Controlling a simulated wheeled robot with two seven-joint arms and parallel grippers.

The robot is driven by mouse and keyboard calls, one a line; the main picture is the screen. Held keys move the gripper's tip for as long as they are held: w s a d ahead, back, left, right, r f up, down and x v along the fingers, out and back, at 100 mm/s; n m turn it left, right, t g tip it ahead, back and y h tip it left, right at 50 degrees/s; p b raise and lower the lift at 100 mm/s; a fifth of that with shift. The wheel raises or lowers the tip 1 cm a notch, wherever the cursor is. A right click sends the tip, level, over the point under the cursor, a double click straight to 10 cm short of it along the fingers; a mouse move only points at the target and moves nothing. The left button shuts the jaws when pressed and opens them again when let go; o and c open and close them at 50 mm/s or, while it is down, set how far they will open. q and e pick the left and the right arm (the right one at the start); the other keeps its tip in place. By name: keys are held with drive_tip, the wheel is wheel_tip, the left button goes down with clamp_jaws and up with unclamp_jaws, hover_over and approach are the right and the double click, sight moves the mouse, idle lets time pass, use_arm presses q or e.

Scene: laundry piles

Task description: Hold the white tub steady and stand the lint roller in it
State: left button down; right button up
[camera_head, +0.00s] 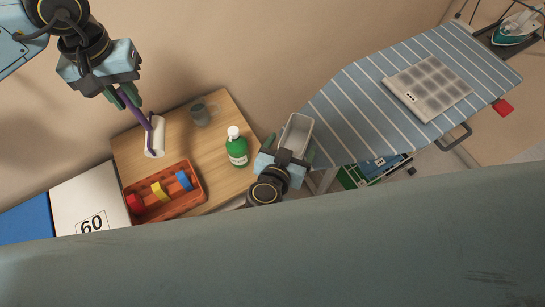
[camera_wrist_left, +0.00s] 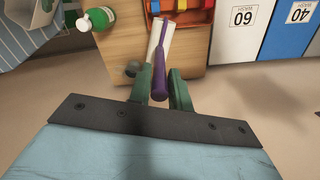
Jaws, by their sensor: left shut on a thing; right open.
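The lint roller has a purple handle and a white roller head (camera_head: 155,138). My left gripper (camera_head: 124,97) is shut on the handle, with the head hanging above the wooden table. In the left wrist view the purple handle (camera_wrist_left: 160,77) lies between the green fingers (camera_wrist_left: 161,88). The white tub (camera_head: 298,130) is a rectangular open box, empty as far as I see, between table and ironing board; what it rests on is hidden. My right gripper (camera_head: 289,152) is open, with a finger on each side of the tub's near end; contact is unclear.
The wooden table (camera_head: 225,110) holds a green bottle (camera_head: 237,150), a grey mug (camera_head: 200,115) and an orange crate (camera_head: 178,206) with coloured rolls. The bottle stands between the roller and the tub. A striped ironing board (camera_head: 350,105) is on the right.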

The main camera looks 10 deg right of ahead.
drive_tip(key=shift+x, duration=1.35)
drive_tip(key=shift+c, duration=0.3)
drive_tip(key=c, duration=1)
use_arm(q)
drive_tip(key=shift+d, duration=0.1)
drive_tip(key=d+r+n, duration=0.2)
drive_tip(key=d+n, duration=2.8)
drive_tip(key=d, duration=0.4)
wheel_tip(320, 180, down, 13)
drive_tip(key=shift+s+a, duration=0.2)
drive_tip(key=shift+s, duration=0.05)
